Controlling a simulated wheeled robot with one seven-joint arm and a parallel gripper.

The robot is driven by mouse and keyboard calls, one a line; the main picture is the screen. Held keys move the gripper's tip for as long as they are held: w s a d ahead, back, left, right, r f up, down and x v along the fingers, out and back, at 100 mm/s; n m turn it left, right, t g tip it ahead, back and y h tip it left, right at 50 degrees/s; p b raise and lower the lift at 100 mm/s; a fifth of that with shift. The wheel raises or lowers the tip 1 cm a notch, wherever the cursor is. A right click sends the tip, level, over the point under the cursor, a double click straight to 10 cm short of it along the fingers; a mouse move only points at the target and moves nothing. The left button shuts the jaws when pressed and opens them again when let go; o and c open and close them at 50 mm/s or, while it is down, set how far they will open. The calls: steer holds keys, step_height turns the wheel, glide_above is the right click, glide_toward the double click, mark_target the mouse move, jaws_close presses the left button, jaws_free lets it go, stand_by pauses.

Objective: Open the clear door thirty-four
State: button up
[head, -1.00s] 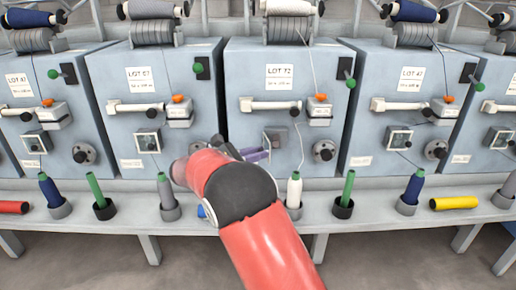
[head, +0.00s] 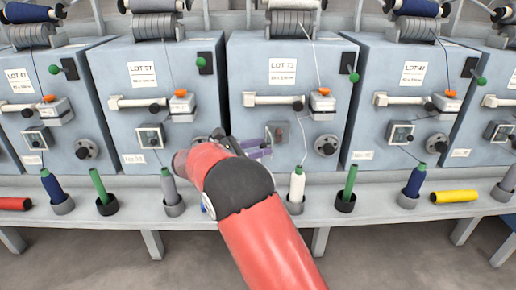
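The middle spinning unit (head: 240,75), marked LOT 72, has a small dark square window (head: 279,132) low on its front. A thin pale edge at its left looks like its clear door (head: 268,137) standing out from the face, but it is too small to be sure. My gripper (head: 263,151), with purplish fingers, is at the lower left of this window, close to the door edge. My red and black arm hides the number plate below. I cannot tell whether the fingers are shut on the door.
Similar units stand on both sides, with clear doors (head: 150,139) (head: 402,134) lying flat on them. A ledge (head: 325,208) below holds a white bobbin (head: 297,183), a green tube (head: 349,182) and other bobbins in cups. A yellow bobbin (head: 454,197) lies on it.

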steer(key=shift+a, duration=0.1)
steer(key=v, duration=0.7)
steer(key=shift+a, duration=0.3)
steer(key=shift+s, duration=0.1)
